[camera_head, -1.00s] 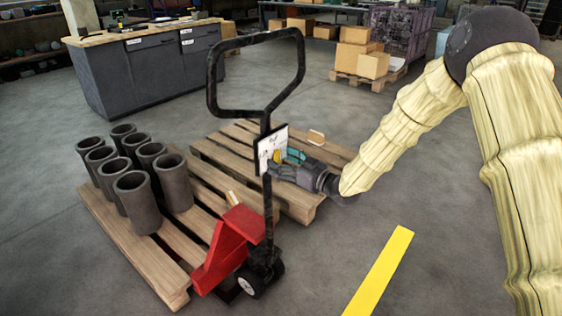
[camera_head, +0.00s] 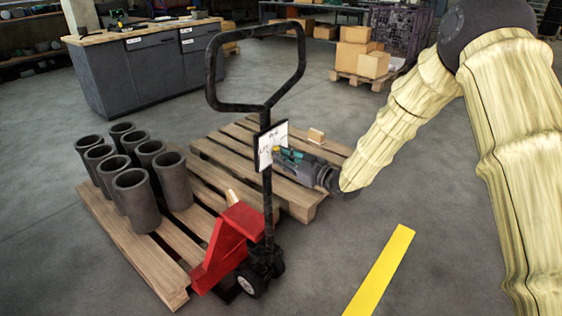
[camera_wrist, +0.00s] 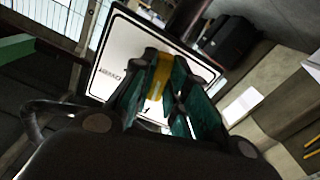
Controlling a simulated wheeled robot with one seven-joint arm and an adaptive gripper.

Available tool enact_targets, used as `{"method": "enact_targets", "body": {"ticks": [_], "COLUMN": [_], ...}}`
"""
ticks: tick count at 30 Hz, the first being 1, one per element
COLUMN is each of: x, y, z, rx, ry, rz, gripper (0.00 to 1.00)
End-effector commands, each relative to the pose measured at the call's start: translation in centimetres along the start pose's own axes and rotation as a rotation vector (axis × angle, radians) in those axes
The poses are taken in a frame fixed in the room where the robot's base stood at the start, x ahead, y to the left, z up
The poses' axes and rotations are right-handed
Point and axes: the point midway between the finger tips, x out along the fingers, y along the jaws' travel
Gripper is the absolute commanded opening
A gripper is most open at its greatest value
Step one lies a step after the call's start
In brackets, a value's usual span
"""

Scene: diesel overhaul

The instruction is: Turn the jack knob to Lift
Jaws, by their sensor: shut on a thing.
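The red pallet jack (camera_head: 235,240) stands at the front end of the left pallet, its black looped handle (camera_head: 265,110) upright. A white panel (camera_head: 266,141) is fixed on the handle post; it also fills the middle of the wrist view (camera_wrist: 118,62). The yellow jack knob (camera_wrist: 158,78) sits in front of the panel. My gripper (camera_head: 283,152) reaches the panel from the right, and its green-padded fingers (camera_wrist: 155,95) are shut on the knob. One panel label shows in the wrist view but is too blurred to read surely. The other panel markings are partly hidden by the fingers.
Several dark cylinder liners (camera_head: 145,185) stand on the left wooden pallet (camera_head: 150,265). Cartons (camera_head: 360,55) stand at the back. The floor by the yellow stripe (camera_head: 385,265) is clear.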

Motion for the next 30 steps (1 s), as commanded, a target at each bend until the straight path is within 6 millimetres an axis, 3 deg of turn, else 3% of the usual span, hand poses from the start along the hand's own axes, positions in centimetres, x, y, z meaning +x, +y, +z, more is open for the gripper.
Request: {"method": "enact_targets", "body": {"ticks": [12, 23, 24, 30], "x": [0.02, -0.03, -0.03, -0.01], "y": [-0.34, -0.21, -0.21, -0.21], "z": [0.54, 0.09, 0.09, 0.08], "rx": [-0.458, -0.546, -0.546, -0.545], "ry": [-0.001, -0.001, -0.001, -0.001], "rz": [-0.001, 0.000, 0.000, 0.000], "gripper": [0.07, 0.07, 0.18, 0.47]}}
